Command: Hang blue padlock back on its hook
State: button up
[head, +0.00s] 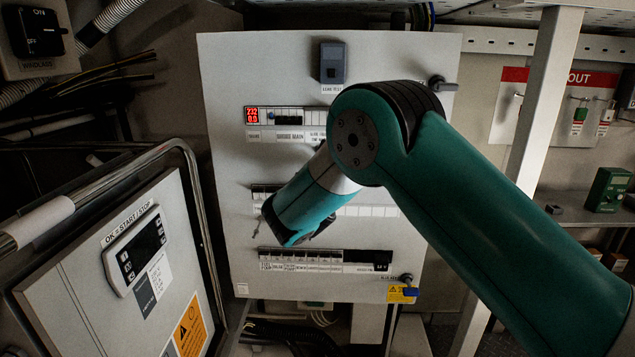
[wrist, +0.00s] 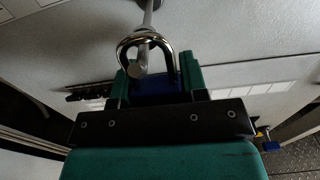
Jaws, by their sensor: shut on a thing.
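The blue padlock shows in the wrist view, its blue body (wrist: 160,88) between the teal fingers of my gripper (wrist: 157,80). Its silver shackle points up and away from the jaws. A grey rod (wrist: 149,18) with a thick round end overlaps the shackle loop; I cannot tell for certain whether it passes through the loop. In the head view my arm hides the padlock and the fingertips, in front of the white panel. At the upper right of the head view, a board (head: 512,112) with a red "OUT" sign carries small hanging items, one green (head: 580,113).
The white panel (head: 225,75) has rows of switches and a dark handle (head: 443,84). A blue and yellow item (head: 404,292) is at its lower right corner. An open control door (head: 85,290) with a rail is at left.

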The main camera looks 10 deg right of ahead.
jog(key=shift+r, duration=0.1)
jog(key=r+b+v, duration=0.1)
jog(key=b+v, duration=0.3)
jog(key=v, duration=1.4)
jog(key=shift+r+b, duration=0.2)
jog(key=shift+b, duration=0.15)
jog(key=shift+a+r, duration=0.1)
